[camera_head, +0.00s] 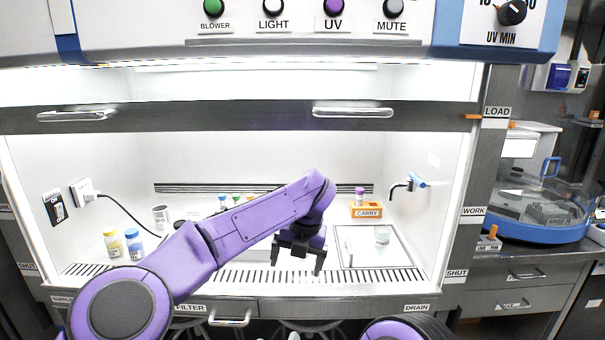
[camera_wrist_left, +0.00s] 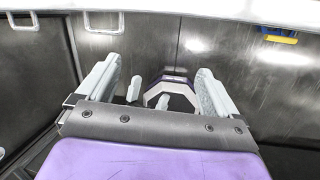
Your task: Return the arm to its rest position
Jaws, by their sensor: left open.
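My left arm (camera_head: 245,230) is purple and reaches in from the left, across the front opening of the lit cabinet. Its left gripper (camera_head: 297,262) is black, points downward, and hangs in front of the cabinet's work surface. The fingers are apart with nothing between them. In the left wrist view the same gripper (camera_wrist_left: 160,92) shows two pale fingers spread wide and empty, with steel panels beyond. Of my right arm, only a purple part shows at the bottom edge of the head view; its gripper is out of view.
The sash (camera_head: 230,117) is raised above the arm. A centrifuge (camera_head: 535,190) stands at right.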

